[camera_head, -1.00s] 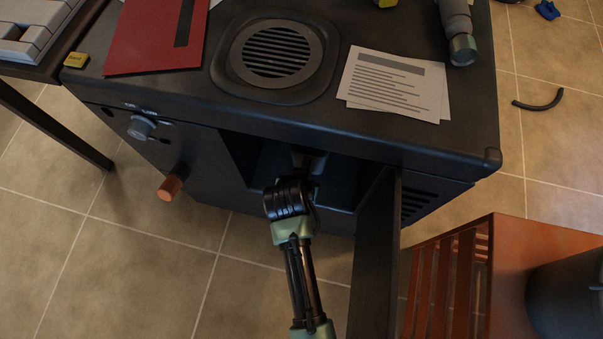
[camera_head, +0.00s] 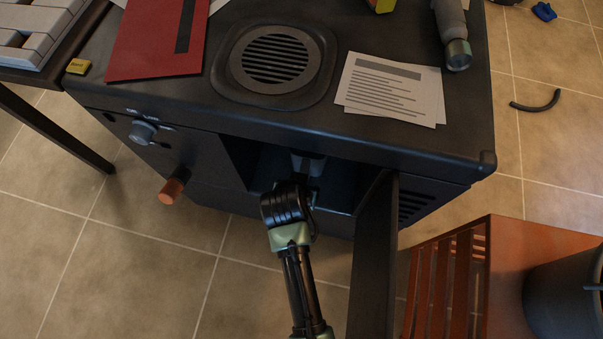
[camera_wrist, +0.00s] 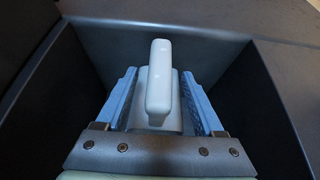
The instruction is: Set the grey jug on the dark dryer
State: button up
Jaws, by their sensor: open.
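The dark dryer (camera_head: 385,135) is a black cabinet with an open front compartment and a round vent in its top. The grey jug (camera_wrist: 162,85) is inside a dark-walled compartment in the wrist view; its pale upright handle faces me. My gripper (camera_wrist: 160,92) is open, with one blue finger on each side of the handle and jug body. Small gaps seem to show beside the handle; I cannot tell whether the fingers touch the body. In the head view my arm reaches into the compartment; the jug is not clearly visible there.
The open door (camera_head: 374,260) stands just right of my arm. On the dryer top lie a red folder (camera_head: 152,45), papers (camera_head: 392,90) and a grey cylinder (camera_head: 454,35); the vent (camera_head: 274,62) is clear. A reddish wooden crate (camera_head: 500,270) stands at right.

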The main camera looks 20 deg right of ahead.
jog(key=p+v, duration=0.4)
jog(key=v, duration=0.7)
jog(key=shift+p, duration=0.4)
jog(key=shift+s, duration=0.1)
